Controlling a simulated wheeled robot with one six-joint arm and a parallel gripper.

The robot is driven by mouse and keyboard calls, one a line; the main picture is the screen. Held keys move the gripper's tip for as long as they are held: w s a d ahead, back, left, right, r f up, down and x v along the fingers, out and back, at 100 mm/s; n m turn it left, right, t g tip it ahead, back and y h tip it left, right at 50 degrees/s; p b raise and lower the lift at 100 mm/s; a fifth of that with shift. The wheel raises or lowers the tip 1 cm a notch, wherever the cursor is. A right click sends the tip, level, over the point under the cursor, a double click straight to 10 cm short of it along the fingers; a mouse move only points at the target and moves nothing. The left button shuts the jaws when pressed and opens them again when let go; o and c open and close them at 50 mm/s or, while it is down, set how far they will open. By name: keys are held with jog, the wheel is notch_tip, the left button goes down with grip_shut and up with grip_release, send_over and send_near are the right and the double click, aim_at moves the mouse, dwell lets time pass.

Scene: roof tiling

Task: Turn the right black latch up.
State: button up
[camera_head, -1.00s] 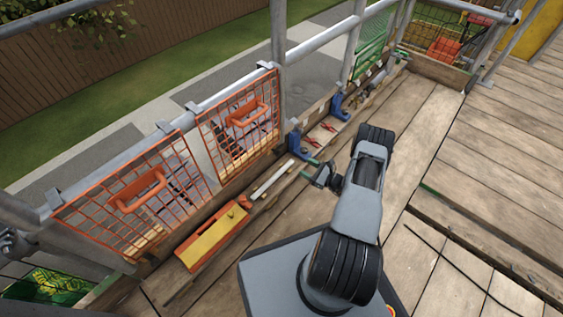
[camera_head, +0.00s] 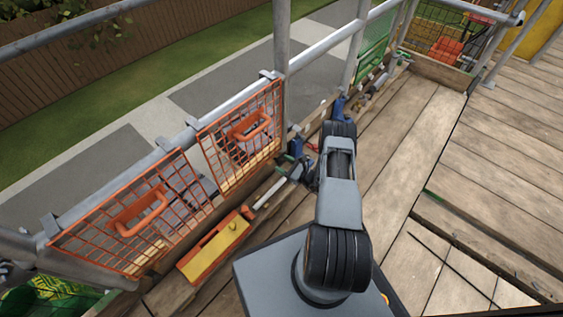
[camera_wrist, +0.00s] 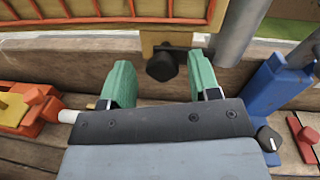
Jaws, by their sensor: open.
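A black latch (camera_wrist: 162,66) shows in the wrist view below the lower right part of a wooden-edged orange mesh panel (camera_wrist: 108,16). It appears as a dark angular knob that hangs down from the wood. My gripper (camera_wrist: 160,82) is open, with its green fingers apart and nothing between them. The latch appears between and beyond the fingertips, nearer the right one; contact cannot be made out. In the head view my gripper (camera_head: 293,170) is low beside the right orange mesh panel (camera_head: 238,138), and the latch is not clearly visible there.
A blue clamp-like object (camera_wrist: 270,92) stands right of my gripper, near a grey post (camera_wrist: 240,30). A red piece (camera_wrist: 302,138) lies farther right. An orange and yellow tool (camera_head: 215,248) lies left on the planks. The deck to the right (camera_head: 400,160) is largely clear.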

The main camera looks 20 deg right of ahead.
jog(key=shift+w+d, duration=0.1)
jog(key=shift+w, duration=0.05)
jog(key=c, duration=0.9)
jog(key=shift+n, duration=0.3)
jog(key=n, duration=0.3)
jog(key=shift+n, duration=0.4)
jog(key=n+h, duration=0.1)
jog(key=n, duration=0.3)
jog(key=shift+g+b, duration=0.3)
jog(key=n, duration=0.4)
jog(key=shift+h, duration=0.3)
jog(key=n, duration=0.2)
jog(key=n+b, duration=0.1)
jog(key=n, duration=0.1)
jog(key=shift+a+h, duration=0.2)
jog(key=shift+h, duration=0.1)
jog(key=shift+n, duration=0.3)
